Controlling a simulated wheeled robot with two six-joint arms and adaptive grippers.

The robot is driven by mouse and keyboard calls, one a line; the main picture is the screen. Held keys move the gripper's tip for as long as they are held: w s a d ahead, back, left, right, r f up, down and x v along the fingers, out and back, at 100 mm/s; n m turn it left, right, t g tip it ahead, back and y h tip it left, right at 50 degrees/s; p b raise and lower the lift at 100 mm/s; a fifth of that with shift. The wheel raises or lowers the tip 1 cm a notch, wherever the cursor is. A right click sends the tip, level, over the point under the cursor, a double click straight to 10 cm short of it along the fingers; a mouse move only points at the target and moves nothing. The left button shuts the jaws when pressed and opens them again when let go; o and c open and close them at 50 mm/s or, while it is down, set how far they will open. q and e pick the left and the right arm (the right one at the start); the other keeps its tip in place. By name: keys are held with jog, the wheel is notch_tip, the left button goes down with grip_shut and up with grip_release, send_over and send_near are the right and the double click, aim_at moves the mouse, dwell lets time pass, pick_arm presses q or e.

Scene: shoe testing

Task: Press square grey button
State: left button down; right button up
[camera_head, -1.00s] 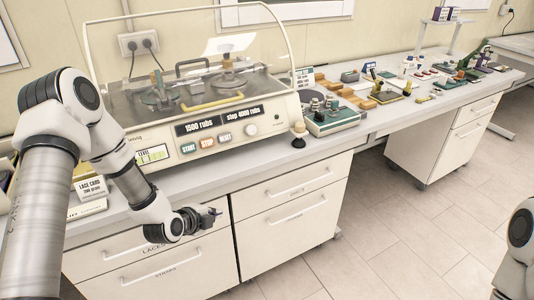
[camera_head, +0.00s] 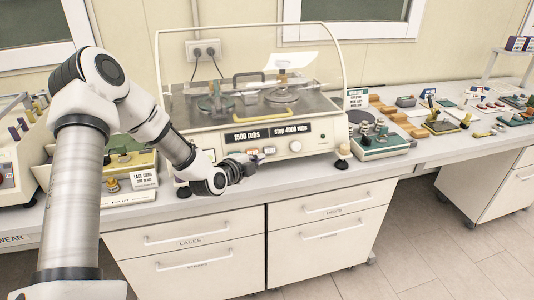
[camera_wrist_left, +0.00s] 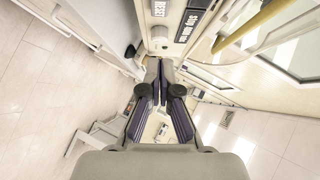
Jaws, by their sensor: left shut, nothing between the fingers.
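The grey square button marked RESET (camera_head: 270,151) is on the front panel of the cream rubbing tester (camera_head: 318,143), below the "1500 rubs" display. My left gripper (camera_head: 257,162) is shut and empty, just in front of the panel, a little below and left of that button. The START button and most of STOP are hidden behind my gripper in the head view. My right gripper is not in view.
A clear hood (camera_head: 250,26) stands over the tester's discs and yellow handle. A round knob (camera_head: 295,146) is right of the buttons. A lace card (camera_head: 144,180) stands left of my wrist. A green-and-white device (camera_head: 380,145) is to the right. Drawers lie below the counter.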

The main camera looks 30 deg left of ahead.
pick_arm(q)
jog(key=p, duration=0.1)
send_near(274, 150)
jog(key=w+d, duration=0.2)
jog(key=w, duration=0.2)
jog(key=shift+w+a+f+p, duration=0.45)
jog(key=shift+w+a+f, duration=0.25)
jog(key=shift+a, duration=0.2)
jog(key=shift+w+a+f, duration=0.15)
jog(key=shift+a+f, duration=0.15)
jog(key=shift+a, duration=0.15)
jog(key=shift+d, duration=0.15)
